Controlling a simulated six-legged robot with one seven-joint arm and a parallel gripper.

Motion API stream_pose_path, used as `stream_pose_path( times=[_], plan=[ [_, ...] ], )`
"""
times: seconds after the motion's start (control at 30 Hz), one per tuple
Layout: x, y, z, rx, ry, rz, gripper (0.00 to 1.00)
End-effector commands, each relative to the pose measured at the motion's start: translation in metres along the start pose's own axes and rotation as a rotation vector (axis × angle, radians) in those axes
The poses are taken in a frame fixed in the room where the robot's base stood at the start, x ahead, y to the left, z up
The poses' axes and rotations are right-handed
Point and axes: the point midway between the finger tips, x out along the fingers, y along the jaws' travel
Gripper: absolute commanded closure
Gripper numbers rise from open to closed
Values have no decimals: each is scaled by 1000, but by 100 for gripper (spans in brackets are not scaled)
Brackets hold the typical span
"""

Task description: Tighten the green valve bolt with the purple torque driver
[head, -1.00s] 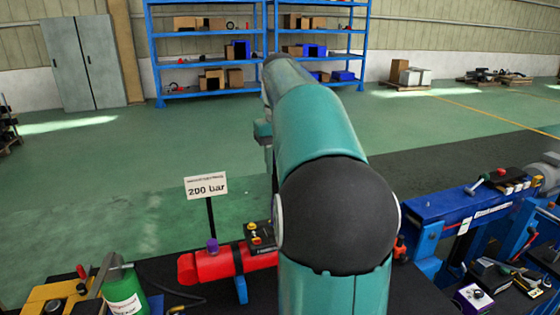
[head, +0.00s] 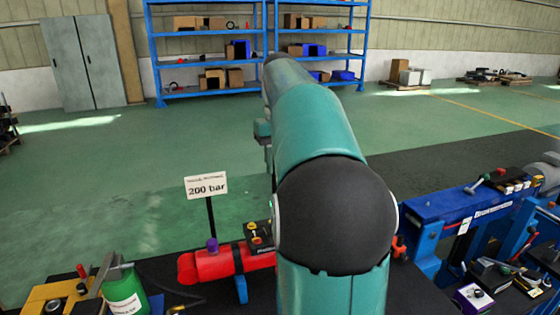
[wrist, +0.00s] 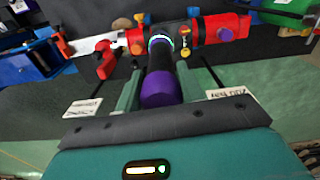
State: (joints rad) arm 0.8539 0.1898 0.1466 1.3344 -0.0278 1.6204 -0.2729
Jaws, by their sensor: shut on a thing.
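In the wrist view my gripper (wrist: 159,78) is shut on the purple torque driver (wrist: 161,90), one teal finger on each side. The driver has a purple end near me and a dark shaft pointing away, with a pale lit ring near its far end. That end lies over the red cylinder assembly, between orange and yellow fittings; I cannot tell whether it touches anything. I cannot make out the green valve bolt; the driver may hide it. In the head view my arm hides the gripper and driver.
A red cylinder (head: 212,264) with a purple knob (head: 212,244) lies on the dark bench. A 200 bar sign (head: 206,186) stands behind it. A green bottle (head: 124,291) is at left; a blue stand (head: 470,203) with tools is at right. Open floor lies beyond.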

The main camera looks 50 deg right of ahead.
Motion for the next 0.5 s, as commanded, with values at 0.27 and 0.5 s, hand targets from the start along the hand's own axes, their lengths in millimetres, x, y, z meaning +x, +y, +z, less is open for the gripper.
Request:
stream_pose_path(
  times=[0.27, 0.5],
  plan=[
    [-16, 0, 0, 0, 5, 2, 100],
    [-29, 0, 0, -1, 4, 1, 100]
  ],
)
